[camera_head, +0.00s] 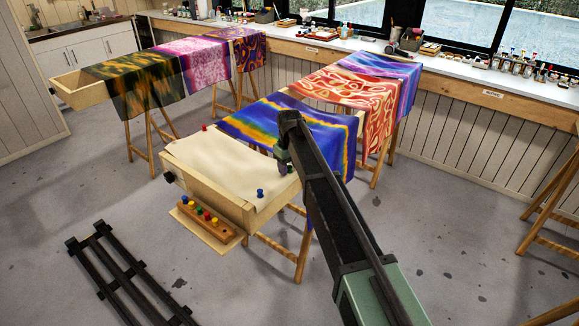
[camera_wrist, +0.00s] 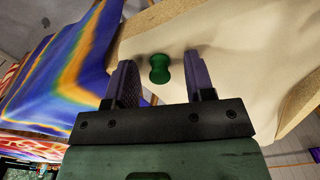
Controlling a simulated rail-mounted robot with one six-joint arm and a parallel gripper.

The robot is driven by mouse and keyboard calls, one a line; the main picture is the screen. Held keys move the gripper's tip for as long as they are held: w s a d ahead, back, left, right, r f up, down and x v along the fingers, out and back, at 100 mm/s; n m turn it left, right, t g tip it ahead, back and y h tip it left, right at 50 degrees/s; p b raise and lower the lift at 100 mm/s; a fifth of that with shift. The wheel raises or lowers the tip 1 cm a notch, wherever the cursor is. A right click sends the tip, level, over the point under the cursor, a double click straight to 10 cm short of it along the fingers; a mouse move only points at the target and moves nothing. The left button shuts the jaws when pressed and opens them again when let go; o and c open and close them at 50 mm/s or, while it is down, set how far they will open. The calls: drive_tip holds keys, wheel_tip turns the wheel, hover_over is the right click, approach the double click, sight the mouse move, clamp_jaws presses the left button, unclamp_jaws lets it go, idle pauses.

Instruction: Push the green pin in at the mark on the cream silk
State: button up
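A green pin (camera_wrist: 159,68) shows in the wrist view, standing at the cream silk (camera_wrist: 225,45) near its edge. My gripper (camera_head: 284,162) is over the right corner of the cream silk (camera_head: 225,165) in the head view. In the wrist view its two fingers stand apart, one on each side of the green pin, with a gap on both sides. The gripper is open and holds nothing. How deep the pin sits cannot be told. I cannot make out a mark on the silk.
The silk lies over a wooden frame (camera_head: 206,196) on trestle legs. A blue pin (camera_head: 260,193) and a red pin (camera_head: 204,127) stand at its edges. A pin rack (camera_head: 229,233) with several coloured pins is at the front. A blue-and-orange silk (camera_head: 325,133) hangs close behind.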

wheel_tip(320, 180, up, 11)
drive_tip(key=p, duration=1)
drive_tip(key=shift+p, duration=0.4)
drive_tip(key=shift+f, duration=0.1)
drive_tip(key=s+d+m, duration=0.2)
drive_tip(key=s+d, duration=0.5)
drive_tip(key=s, duration=0.4)
drive_tip(key=s+d+m, duration=0.3)
drive_tip(key=s+d, duration=0.5)
drive_tip(key=s, duration=0.3)
drive_tip(key=s+d+m, duration=0.3)
drive_tip(key=s+d, duration=0.5)
drive_tip(key=s, duration=0.4)
drive_tip(key=shift+d, duration=0.15)
